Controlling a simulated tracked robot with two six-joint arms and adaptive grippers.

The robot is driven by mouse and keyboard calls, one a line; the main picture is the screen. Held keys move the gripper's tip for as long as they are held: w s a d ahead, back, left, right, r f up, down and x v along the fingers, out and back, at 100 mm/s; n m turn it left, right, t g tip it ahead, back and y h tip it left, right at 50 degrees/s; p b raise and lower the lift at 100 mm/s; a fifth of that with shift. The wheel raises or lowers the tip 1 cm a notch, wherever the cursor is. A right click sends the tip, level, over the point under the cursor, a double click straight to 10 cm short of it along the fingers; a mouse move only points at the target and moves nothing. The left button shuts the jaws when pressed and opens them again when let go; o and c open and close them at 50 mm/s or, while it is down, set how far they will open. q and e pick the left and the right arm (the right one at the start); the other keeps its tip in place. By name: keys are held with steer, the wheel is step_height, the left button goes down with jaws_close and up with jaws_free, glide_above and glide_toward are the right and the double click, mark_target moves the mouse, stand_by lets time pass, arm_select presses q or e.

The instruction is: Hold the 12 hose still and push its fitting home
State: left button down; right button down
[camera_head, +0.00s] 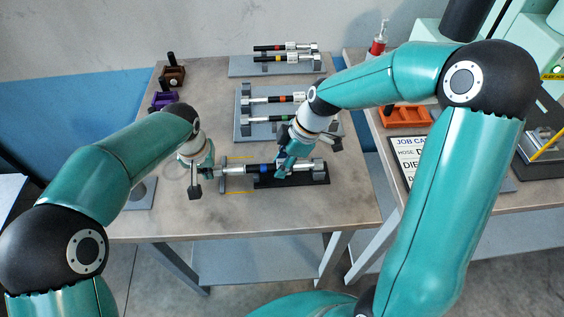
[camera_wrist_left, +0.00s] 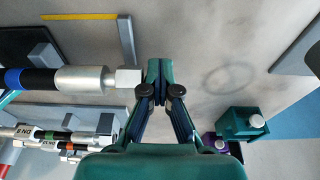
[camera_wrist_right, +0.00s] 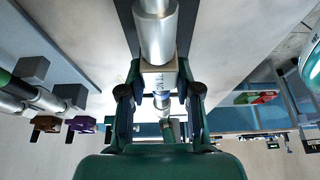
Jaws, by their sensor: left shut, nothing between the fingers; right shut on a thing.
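The hose with a blue band (camera_head: 265,168) lies along a black holder (camera_head: 318,178) at the front of the table. Its silver fitting (camera_wrist_left: 85,79) ends in a pale hex nut (camera_wrist_left: 128,80). My left gripper (camera_wrist_left: 155,68) is shut and empty, its fingertips just beyond the nut's end; I cannot tell whether they touch. My right gripper (camera_wrist_right: 160,95) is shut on the hose's white labelled part (camera_wrist_right: 158,80), beside a silver sleeve (camera_wrist_right: 155,35). The label's number is not clearly readable. My right fingers hide part of the hose in the head view.
Other hoses (camera_head: 280,98) lie on grey racks (camera_head: 240,130) behind. Brown (camera_head: 173,77) and purple (camera_head: 163,98) blocks stand at the back left. A yellow line (camera_wrist_left: 80,16) marks the table. An orange tray (camera_head: 405,117) and job card (camera_head: 410,160) are on the right table.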

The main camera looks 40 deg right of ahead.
steer(key=shift+a, duration=0.1)
arm_select(q)
steer(key=shift+w+a, duration=0.1)
steer(key=shift+a, duration=0.1)
step_height(320, 180, up, 8)
steer(key=a, duration=0.1)
steer(key=shift+w, duration=0.3)
stand_by(0.7)
arm_select(e)
steer(key=c, duration=0.7)
jaws_free()
